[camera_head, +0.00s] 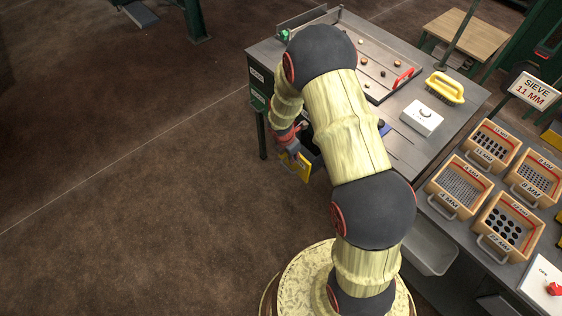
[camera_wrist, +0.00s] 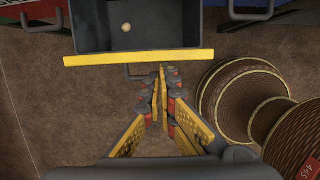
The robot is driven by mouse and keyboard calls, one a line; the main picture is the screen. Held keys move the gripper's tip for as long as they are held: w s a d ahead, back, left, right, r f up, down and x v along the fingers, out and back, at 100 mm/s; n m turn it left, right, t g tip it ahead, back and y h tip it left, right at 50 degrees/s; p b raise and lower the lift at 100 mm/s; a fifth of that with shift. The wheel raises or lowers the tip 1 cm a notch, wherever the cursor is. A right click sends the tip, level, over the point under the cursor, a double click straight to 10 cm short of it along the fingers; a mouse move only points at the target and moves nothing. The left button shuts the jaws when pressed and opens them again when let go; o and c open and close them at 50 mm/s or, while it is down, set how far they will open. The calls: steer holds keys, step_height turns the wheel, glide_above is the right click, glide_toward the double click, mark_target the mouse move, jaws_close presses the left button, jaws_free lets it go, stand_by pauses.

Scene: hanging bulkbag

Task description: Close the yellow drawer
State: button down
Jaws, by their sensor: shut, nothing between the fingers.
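The yellow drawer (camera_wrist: 138,58) shows at the top of the wrist view, pulled out. Its yellow front edge runs across the view, and a small round tan piece lies in its dark tray. A dark handle (camera_wrist: 137,76) sticks out below the front. My gripper (camera_wrist: 162,72) is shut and empty, its fingertips at the drawer front, just right of the handle. I cannot tell whether they touch it.
The bench top holds a tray (camera_head: 374,92) of small pieces, a yellow brush (camera_head: 445,87) and a white box (camera_head: 421,119). Several sieves, one marked 11 MM (camera_head: 491,143), stand on the right bench. The brown floor (camera_head: 130,170) at the left is clear.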

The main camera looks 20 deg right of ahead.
steer(key=w+d+p, duration=0.2)
steer(key=d+p, duration=0.1)
steer(key=d, duration=0.3)
steer(key=shift+d, duration=0.2)
